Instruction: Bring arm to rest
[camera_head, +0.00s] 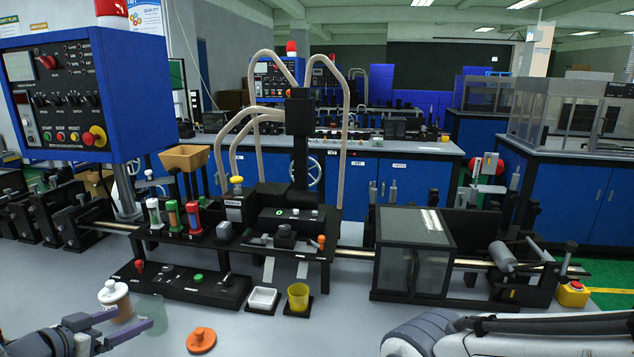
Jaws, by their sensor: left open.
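A white-topped jar-like piece (114,293) stands on the grey table just behind the fingers. Its lower part is partly hidden, and I cannot tell whether a finger touches it. An orange disc with a knob (201,340) lies on the table to the right of the left gripper. My right arm, white, crosses the bottom right corner; its gripper is out of view.
A black machine with colored vials (173,216) stands along the table's middle. A white tray (262,299) and a yellow cup (298,296) sit before it. A red-topped button box (573,293) stands right.

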